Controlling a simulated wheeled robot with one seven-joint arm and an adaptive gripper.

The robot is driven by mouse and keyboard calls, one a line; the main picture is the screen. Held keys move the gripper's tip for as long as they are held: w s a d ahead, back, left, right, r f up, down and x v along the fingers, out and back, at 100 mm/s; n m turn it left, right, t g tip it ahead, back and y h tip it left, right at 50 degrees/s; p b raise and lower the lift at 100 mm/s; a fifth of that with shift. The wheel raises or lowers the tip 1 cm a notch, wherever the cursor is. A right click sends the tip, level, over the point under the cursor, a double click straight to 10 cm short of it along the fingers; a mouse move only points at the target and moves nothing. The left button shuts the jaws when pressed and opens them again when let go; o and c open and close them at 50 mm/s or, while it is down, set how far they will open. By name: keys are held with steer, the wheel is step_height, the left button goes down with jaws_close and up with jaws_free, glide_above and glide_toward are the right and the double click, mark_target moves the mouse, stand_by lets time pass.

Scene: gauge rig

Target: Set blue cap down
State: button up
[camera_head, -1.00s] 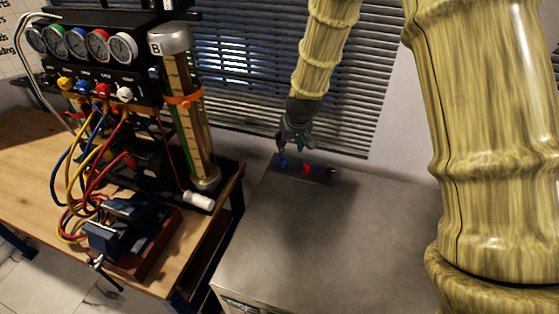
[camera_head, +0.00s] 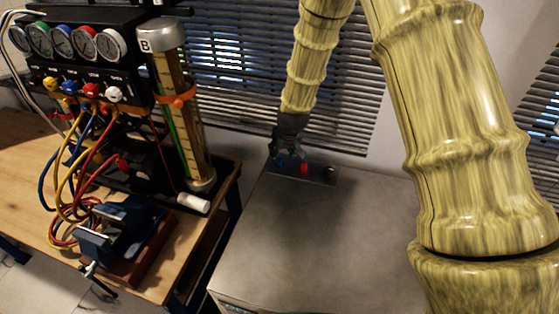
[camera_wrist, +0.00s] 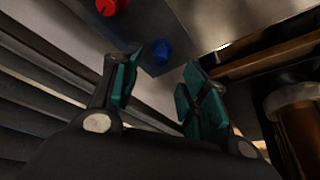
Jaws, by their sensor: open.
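The blue cap (camera_head: 281,162) stands on a dark plate at the back of the grey cabinet top, left of a red cap (camera_head: 304,168). My gripper (camera_head: 278,157) is at the blue cap in the head view and partly covers it. In the wrist view, my gripper (camera_wrist: 163,82) is open with its green finger pads apart. The blue cap (camera_wrist: 160,50) shows just beyond the fingertips, within the gap between them, and nothing is held. I cannot tell whether a finger touches it. The red cap (camera_wrist: 110,6) is at the top edge there.
A dark round piece (camera_head: 328,172) sits right of the red cap. The cabinet top (camera_head: 285,235) is clear in front. To the left, a wooden bench (camera_head: 30,185) holds the gauge rig, hoses, a clear column (camera_head: 186,110) and a vise (camera_head: 115,235). Window blinds (camera_head: 240,85) are behind.

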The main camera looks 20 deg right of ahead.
mark_target(280, 160)
steer(key=shift+p+x, duration=1.45)
steer(key=shift+x, duration=1.2)
steer(key=c, duration=0.9)
steer(key=shift+o, duration=0.2)
